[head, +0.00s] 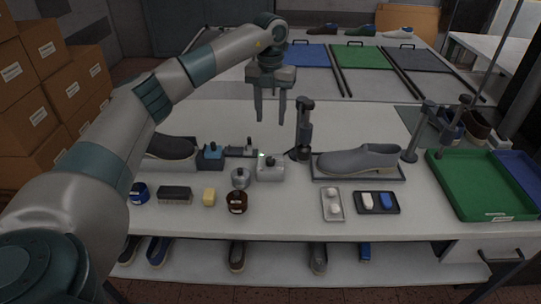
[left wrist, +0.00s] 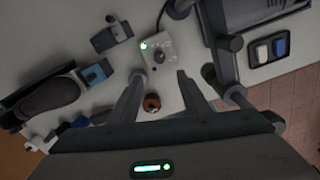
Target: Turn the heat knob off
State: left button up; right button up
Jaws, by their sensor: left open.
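A small light-grey control box (head: 271,174) stands mid-table, with a dark round knob (head: 268,162) on it and a lit green lamp (head: 261,155) at its corner. In the left wrist view the box (left wrist: 170,43), its knob (left wrist: 159,57) and the green lamp (left wrist: 144,45) lie just beyond my fingertips. The knob's setting is too small to read. My left gripper (head: 270,116) points down above the box, open and empty, apart from the knob; its two fingers also show in the left wrist view (left wrist: 160,78). My right gripper is out of view.
A dark upright stand (head: 303,130) rises close right of the box, beside a grey shoe last (head: 358,159) on a tray. A grey metal pot (head: 240,179) and a brown jar (head: 237,202) stand close left. A green tray (head: 478,188) is far right.

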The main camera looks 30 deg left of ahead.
aim_at(270, 159)
pick_arm(q)
notch_tip(270, 159, down, 16)
jog(key=p, duration=0.5)
jog(key=shift+s+f, duration=0.1)
jog(key=c, duration=1)
